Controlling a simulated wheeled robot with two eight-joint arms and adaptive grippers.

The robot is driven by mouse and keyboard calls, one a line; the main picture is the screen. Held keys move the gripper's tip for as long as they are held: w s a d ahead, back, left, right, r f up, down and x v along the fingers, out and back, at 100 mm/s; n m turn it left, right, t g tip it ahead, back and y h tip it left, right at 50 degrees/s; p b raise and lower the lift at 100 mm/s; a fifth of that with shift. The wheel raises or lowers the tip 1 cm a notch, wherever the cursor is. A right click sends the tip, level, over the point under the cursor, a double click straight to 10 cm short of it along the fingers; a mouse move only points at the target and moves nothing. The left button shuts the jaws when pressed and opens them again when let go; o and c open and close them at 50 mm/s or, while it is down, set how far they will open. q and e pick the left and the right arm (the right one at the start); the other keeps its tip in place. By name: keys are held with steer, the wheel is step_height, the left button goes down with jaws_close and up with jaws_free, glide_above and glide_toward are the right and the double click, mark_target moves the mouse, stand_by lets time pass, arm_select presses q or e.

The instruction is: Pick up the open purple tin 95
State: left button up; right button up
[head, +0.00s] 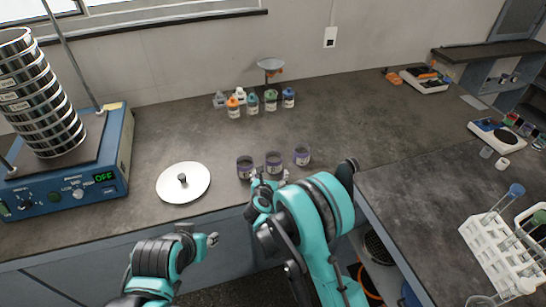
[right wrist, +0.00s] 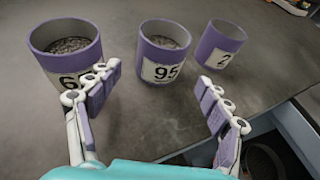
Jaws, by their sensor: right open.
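The open purple tin 95 (right wrist: 164,52) stands upright in the right wrist view, with a white label and dark grainy contents; in the head view it is the middle tin (head: 273,161). My right gripper (right wrist: 157,95) is open and empty, its fingers pointing at the tins. Tin 95 is ahead of the gap between the fingertips, apart from them. The left fingers partly cover the label of the left tin. In the head view my right gripper (head: 269,182) is just in front of the tins. My left gripper (head: 210,240) is low at the front; its finger opening is unclear.
A purple tin with a partly hidden label (right wrist: 66,50) stands left of tin 95, and a tin labelled 2 (right wrist: 220,45) stands right. Small bottles (head: 253,103) stand behind. A test-tube rack (head: 495,250) is right.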

mark_target(275, 161)
steer(key=shift+w+f, duration=0.3)
steer(key=shift+f, duration=0.1)
steer(key=b+x, duration=0.1)
steer(key=x, duration=0.1)
steer(key=b+x, duration=0.1)
steer(key=x, duration=0.1)
steer(key=b+x, duration=0.1)
steer(key=x, duration=0.1)
steer(key=shift+w+r, duration=0.15)
steer(key=shift+w, duration=0.35)
steer(key=shift+r, duration=0.1)
steer(key=c, duration=1.3)
